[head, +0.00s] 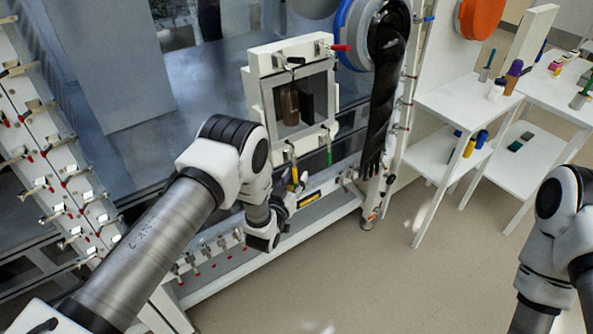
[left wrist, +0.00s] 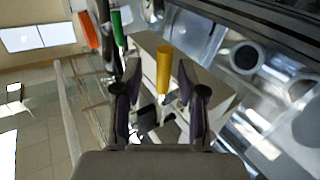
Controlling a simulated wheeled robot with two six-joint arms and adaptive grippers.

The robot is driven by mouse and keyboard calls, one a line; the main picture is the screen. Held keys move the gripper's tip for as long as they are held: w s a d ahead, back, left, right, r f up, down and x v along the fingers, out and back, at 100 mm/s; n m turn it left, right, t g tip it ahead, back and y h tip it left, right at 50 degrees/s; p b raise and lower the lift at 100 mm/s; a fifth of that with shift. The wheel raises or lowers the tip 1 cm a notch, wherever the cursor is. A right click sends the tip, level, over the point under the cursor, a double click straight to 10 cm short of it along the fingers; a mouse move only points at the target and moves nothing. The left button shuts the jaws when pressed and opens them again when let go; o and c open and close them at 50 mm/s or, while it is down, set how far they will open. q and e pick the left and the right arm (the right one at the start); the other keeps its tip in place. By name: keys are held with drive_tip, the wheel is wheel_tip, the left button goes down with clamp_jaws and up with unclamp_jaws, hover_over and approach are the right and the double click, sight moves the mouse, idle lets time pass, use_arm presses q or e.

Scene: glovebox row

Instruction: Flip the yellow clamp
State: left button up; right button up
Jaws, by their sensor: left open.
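The yellow clamp (head: 295,176) is on the lower edge of the small white-framed window door, left of a green clamp (head: 329,157). In the left wrist view, the yellow clamp's handle (left wrist: 163,68) stands out ahead, in line with the gap between my fingers. My left gripper (head: 287,198) is open, close to the yellow clamp in the head view; it also shows in the left wrist view (left wrist: 160,95). Its fingers lie either side of the handle's line, with no contact seen. My right gripper is out of view; only its arm shows.
A red-handled clamp (head: 341,47) is at the door's top right. A black glove (head: 385,85) hangs right of the door (head: 260,62). White side tables (head: 465,110) with bottles stand further right. The floor (head: 350,270) in front is clear.

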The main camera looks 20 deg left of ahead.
use_arm(q)
drive_tip(key=shift+w+r, duration=0.1)
drive_tip(key=shift+w, duration=0.45)
drive_tip(key=shift+w+a, duration=0.1)
drive_tip(key=shift+a, duration=0.1)
drive_tip(key=shift+d, duration=0.1)
clamp_jaws()
drive_tip(key=shift+d+n, duration=0.1)
drive_tip(key=shift+n, duration=0.2)
drive_tip(key=shift+s+d+r+n+g+h+p, duration=0.45)
drive_tip(key=shift+r+n+g+h+p, duration=0.4)
drive_tip(key=shift+n+g, duration=0.65)
drive_tip(key=shift+s+d+r+n+g+h+p, duration=0.3)
drive_tip(key=shift+d+r+n+g+h+p, duration=0.35)
drive_tip(key=shift+n+g, duration=0.85)
drive_tip(key=shift+s+d+r+n+g+h+p, duration=0.4)
drive_tip(key=shift+r+n+g+h+p, duration=0.6)
drive_tip(key=shift+n, duration=0.8)
drive_tip(key=shift+f, duration=0.25)
